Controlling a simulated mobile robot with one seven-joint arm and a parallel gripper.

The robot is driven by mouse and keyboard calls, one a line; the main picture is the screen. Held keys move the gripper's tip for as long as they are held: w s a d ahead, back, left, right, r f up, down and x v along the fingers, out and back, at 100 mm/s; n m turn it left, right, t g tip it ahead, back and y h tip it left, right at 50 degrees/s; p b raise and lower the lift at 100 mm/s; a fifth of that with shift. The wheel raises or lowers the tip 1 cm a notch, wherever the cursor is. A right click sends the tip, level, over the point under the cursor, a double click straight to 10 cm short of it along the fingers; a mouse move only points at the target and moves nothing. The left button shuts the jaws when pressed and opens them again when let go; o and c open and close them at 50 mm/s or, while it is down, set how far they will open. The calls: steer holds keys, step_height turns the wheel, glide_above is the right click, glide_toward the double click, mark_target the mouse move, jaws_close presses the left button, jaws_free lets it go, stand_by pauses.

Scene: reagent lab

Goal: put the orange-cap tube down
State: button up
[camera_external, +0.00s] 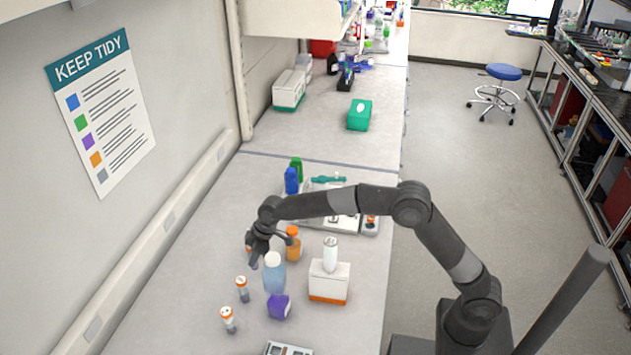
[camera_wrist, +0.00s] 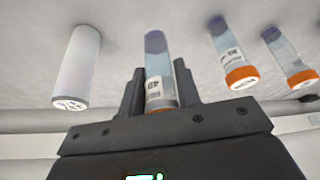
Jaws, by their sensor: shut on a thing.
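My gripper (camera_wrist: 159,85) is shut on a clear tube (camera_wrist: 157,60) with a white label and dark purple contents at its far end. The tube stands between the two fingers, and its cap end is mostly hidden by the gripper. In the external view my gripper (camera_external: 257,254) is over the left part of the bench, beside the light-blue bottle; the held tube is hardly visible there. Two other orange-cap tubes (camera_wrist: 230,55) (camera_wrist: 287,58) are right of the gripper in the wrist view. In the external view two orange-cap tubes (camera_external: 242,289) (camera_external: 228,320) stand on the bench.
A light-blue bottle (camera_external: 274,275), purple bottle (camera_external: 279,306), orange bottle (camera_external: 293,247) and white box (camera_external: 329,284) crowd the bench near the gripper. A white cylinder (camera_wrist: 78,65) is left in the wrist view. The bench left of the tubes is clear.

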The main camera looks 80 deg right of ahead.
steer(key=shift+f, duration=2.2)
steer(key=shift+f, duration=0.15)
steer(key=o, duration=0.9)
steer(key=shift+o, duration=0.2)
steer(key=v, duration=1.2)
steer(key=shift+d, duration=0.1)
